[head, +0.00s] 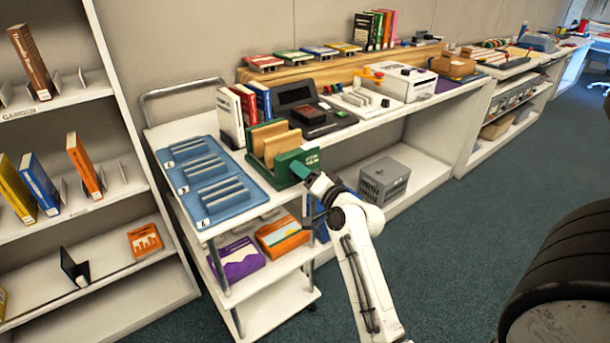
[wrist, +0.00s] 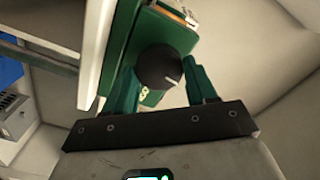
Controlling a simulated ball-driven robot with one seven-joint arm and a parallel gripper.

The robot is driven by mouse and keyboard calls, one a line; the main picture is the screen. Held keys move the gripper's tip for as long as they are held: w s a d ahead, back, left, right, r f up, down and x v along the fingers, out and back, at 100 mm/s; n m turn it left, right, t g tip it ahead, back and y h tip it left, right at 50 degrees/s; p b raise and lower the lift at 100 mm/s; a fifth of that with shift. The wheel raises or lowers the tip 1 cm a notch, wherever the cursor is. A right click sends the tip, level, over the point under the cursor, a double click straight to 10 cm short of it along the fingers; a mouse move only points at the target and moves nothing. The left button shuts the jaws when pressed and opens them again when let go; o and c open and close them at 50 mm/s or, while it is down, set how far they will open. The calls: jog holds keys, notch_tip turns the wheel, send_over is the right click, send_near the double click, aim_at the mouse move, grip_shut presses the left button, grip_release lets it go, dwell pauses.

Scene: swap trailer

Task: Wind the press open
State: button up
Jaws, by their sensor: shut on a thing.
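The green press (head: 301,158), with tan wooden boards between its green plates, stands on the right end of the white cart's top. My gripper (head: 299,169) is at the press's near right end. In the wrist view the green fingers of my gripper (wrist: 163,82) stand on both sides of the knob and are shut on it. The knob is hidden behind my gripper in the head view.
A blue tray (head: 257,196) with slotted holders fills the cart top's left part. Upright books (head: 233,115) stand behind the press. The shelf counter (head: 367,124) is close to the right, and a grey crate (head: 384,181) sits below it. Carpet (head: 470,205) is open at the right.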

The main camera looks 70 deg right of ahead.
jog(key=o, duration=1.1)
jog(key=shift+c, duration=0.2)
jog(key=v, duration=1.1)
jog(key=shift+d+f, duration=0.1)
jog(key=w+a+f+n+g+y+p, duration=0.2)
jog(key=w+a+f+n+y, duration=0.15)
jog(key=a, duration=0.45)
jog(key=w+a+f+n+g+y+p, duration=0.2)
jog(key=a+f+n+y, duration=0.25)
jog(key=a, duration=0.35)
jog(key=s+a+f+n+g+y+p, duration=0.1)
jog(key=s+a+f+n+g+p, duration=0.2)
jog(key=s+a+n+g, duration=0.5)
jog(key=s+a+g+p, duration=0.1)
jog(key=s+a+g, duration=0.1)
jog(key=s+a, duration=0.2)
jog(key=shift+a+f+n, duration=0.2)
jog(key=shift+a+n, duration=0.1)
jog(key=shift+a, duration=0.3)
